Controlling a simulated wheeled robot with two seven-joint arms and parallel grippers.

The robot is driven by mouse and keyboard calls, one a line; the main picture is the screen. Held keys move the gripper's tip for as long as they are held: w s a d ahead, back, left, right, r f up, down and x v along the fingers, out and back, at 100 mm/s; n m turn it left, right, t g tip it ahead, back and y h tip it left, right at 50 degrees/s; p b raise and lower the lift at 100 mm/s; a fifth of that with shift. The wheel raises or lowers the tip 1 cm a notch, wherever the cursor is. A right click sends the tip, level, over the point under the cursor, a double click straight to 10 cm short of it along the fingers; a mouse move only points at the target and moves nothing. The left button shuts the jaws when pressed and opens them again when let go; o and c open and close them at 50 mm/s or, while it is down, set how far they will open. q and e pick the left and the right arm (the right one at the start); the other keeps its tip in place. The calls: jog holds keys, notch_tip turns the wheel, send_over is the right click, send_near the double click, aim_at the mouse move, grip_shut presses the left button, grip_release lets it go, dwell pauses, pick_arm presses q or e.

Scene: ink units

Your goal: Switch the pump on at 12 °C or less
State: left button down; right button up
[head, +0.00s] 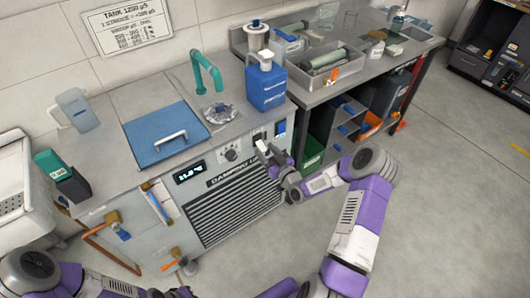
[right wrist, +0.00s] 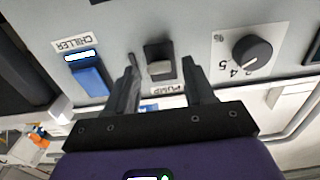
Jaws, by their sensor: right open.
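The pump switch (right wrist: 159,62) is a dark-framed rocker with a grey face in the right wrist view, its PUMP label upside down. It shows no lit colour. My right gripper (right wrist: 160,77) is open, one finger on each side of the switch; I cannot tell if the tips touch the panel. The display (head: 189,172) appears to read 11 point something °C; the last digit is unclear. My left arm shows at the lower left, its gripper out of sight.
A blue chiller switch (right wrist: 88,76) with a bright white end is beside the pump switch. A dial knob (right wrist: 252,52) is on the other side. A blue lid (head: 165,135), blue jug (head: 265,85) and green tap (head: 206,70) are on top. Floor at right is clear.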

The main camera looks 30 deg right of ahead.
jog(key=shift+w, duration=0.6)
